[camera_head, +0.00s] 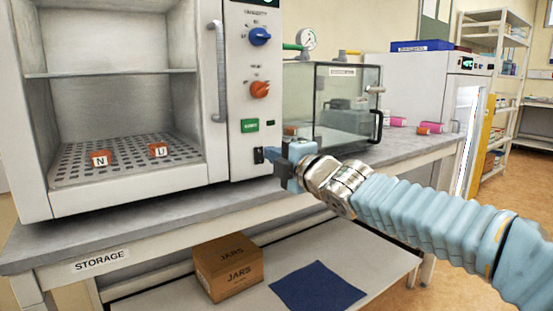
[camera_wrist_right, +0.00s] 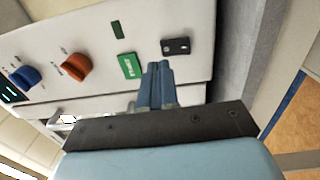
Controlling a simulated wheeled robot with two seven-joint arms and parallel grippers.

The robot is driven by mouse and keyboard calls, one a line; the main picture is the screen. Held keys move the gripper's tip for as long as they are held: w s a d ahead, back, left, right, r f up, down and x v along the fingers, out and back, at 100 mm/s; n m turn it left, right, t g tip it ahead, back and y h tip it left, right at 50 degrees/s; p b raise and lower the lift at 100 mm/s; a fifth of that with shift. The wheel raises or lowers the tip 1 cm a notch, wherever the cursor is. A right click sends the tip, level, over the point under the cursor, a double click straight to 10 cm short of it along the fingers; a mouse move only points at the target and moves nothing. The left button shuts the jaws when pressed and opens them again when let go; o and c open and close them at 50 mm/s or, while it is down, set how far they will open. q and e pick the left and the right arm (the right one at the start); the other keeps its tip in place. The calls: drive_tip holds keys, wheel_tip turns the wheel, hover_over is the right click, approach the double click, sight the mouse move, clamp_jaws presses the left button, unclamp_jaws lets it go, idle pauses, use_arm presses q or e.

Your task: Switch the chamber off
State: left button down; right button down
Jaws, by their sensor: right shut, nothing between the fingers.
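The white chamber (camera_head: 192,184) stands on the bench at the left, its wide opening showing a perforated floor. Its control panel has a blue knob (camera_head: 259,37), an orange knob (camera_head: 260,89), a green plate (camera_head: 249,126) and a small black switch (camera_head: 258,156) low down. In the right wrist view the black switch (camera_wrist_right: 176,46) lies just beyond the fingertips, beside the green plate (camera_wrist_right: 130,66). My right gripper (camera_head: 272,155) is shut and empty, close to the switch. I cannot tell whether it touches. The switch's position is too small to read. My left gripper is not in view.
Two orange blocks (camera_head: 101,158) sit inside the chamber. A vertical door handle (camera_head: 218,72) stands out left of the panel. A glass box (camera_head: 345,100) stands right of the chamber. A cardboard box (camera_head: 228,266) and a blue mat (camera_head: 318,287) are on the lower shelf.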

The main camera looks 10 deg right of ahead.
drive_tip(key=p+v, duration=0.2)
drive_tip(key=v, duration=0.8)
drive_tip(key=shift+r, duration=0.3)
